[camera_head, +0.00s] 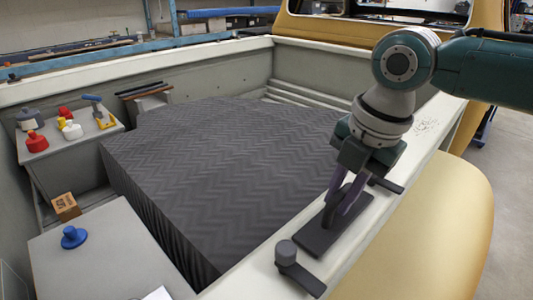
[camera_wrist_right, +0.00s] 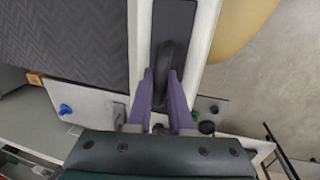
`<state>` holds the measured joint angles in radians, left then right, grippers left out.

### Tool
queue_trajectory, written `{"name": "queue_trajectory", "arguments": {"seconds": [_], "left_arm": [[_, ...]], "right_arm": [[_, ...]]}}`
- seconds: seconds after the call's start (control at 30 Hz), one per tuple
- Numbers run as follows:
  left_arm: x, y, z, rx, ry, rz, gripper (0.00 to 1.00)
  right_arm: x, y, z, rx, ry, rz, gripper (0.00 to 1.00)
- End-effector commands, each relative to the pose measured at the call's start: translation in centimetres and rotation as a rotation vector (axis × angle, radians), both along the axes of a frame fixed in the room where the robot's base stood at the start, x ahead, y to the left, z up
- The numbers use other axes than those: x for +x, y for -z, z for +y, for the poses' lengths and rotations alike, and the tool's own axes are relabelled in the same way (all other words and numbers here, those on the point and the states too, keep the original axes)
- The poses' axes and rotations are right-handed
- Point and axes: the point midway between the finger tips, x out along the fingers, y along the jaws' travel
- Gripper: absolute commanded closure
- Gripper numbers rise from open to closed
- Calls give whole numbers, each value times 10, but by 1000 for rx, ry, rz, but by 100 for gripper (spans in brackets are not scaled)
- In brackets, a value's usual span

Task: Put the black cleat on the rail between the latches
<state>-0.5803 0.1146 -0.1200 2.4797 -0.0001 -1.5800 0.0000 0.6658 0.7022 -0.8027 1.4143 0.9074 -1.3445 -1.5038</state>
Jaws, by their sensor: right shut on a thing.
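The black cleat (camera_head: 318,238), a flat dark plate with a raised handle, is at the top of the pale rail (camera_head: 250,283), lengthwise along it. My right gripper (camera_head: 338,203) points down with its purple fingers shut on the handle. The cleat's plate (camera_wrist_right: 176,18) and curved handle also show in the right wrist view, between the fingers (camera_wrist_right: 164,78). One dark latch (camera_head: 298,272) with a round knob is nearer than the cleat; the other latch (camera_head: 388,185) is beyond it, partly hidden by my gripper. I cannot tell whether the plate touches the rail. My left gripper is not in view.
A large dark patterned block (camera_head: 225,145) fills the space left of the rail. A grey surface at front left holds a blue knobbed piece (camera_head: 74,237). Red, white and yellow pieces stand on a farther shelf (camera_head: 60,150). A yellow curved panel (camera_head: 440,230) is outside the rail.

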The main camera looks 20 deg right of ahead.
Motion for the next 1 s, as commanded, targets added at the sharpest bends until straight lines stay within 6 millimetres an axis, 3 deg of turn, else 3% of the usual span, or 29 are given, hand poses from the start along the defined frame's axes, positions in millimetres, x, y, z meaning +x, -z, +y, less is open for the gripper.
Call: {"name": "queue_trajectory", "arguments": {"seconds": [0.07,0.1,0.37,0.73,1.0], "left_arm": [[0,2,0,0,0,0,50],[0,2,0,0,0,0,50],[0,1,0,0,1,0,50],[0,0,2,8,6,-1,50],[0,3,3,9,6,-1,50]], "right_arm": [[0,3,0,0,0,0,100],[0,4,0,0,0,0,80],[0,3,0,-1,-1,1,51],[-1,-7,-1,0,-1,-1,51],[-11,-63,-5,-2,-2,-4,51]]}}
